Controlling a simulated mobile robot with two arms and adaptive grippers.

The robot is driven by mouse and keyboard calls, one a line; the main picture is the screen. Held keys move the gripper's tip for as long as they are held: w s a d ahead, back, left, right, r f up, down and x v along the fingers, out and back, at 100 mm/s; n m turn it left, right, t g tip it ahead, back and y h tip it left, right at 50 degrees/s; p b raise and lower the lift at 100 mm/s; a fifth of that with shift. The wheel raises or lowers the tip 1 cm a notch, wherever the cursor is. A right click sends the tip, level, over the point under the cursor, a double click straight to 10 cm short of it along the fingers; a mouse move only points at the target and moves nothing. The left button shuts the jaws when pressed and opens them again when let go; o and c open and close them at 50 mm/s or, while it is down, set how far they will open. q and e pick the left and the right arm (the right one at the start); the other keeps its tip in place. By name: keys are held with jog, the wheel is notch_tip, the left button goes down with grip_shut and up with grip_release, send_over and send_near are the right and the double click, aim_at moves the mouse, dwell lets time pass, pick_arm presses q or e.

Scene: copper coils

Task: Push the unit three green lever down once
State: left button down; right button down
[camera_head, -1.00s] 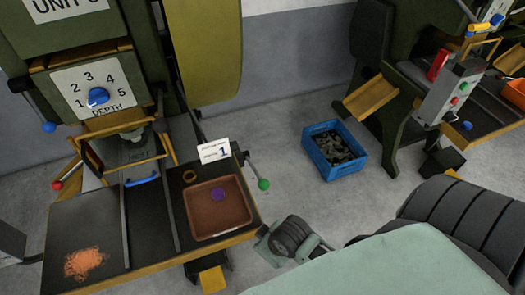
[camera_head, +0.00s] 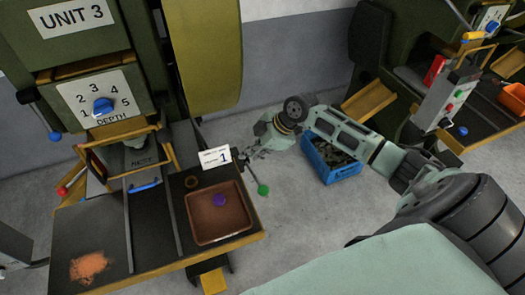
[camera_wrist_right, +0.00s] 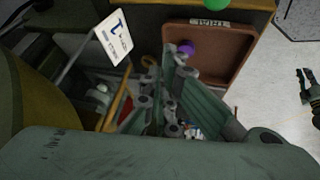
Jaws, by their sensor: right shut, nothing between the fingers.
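Unit 3 is the green machine with the UNIT 3 sign (camera_head: 72,14) at the left of the head view. Its green lever has a round green knob (camera_head: 263,189) on a thin rod at the right side of the machine's table, pointing down and right. The knob also shows at the top edge of the right wrist view (camera_wrist_right: 216,4). My right gripper (camera_head: 250,153) is shut and empty, by the upper part of the lever rod and above the knob in the picture. I cannot tell whether it touches the rod.
A brown tray (camera_head: 222,237) with a purple piece (camera_head: 220,199) lies on the table, behind it a card (camera_head: 214,156) marked 1. A red-knobbed lever (camera_head: 63,191) and a blue-knobbed lever (camera_head: 55,136) are at the left. A blue crate (camera_head: 321,160) stands on the floor behind my arm.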

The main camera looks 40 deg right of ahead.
jog(key=shift+f, duration=0.15)
jog(key=s+f+b, duration=0.3)
jog(key=f+b, duration=0.2)
jog(key=f, duration=0.3)
jog(key=shift+a, duration=0.4)
jog(key=shift+f, duration=0.1)
dwell(1.2)
jog(key=shift+s+f, duration=0.15)
jog(key=shift+f, duration=0.15)
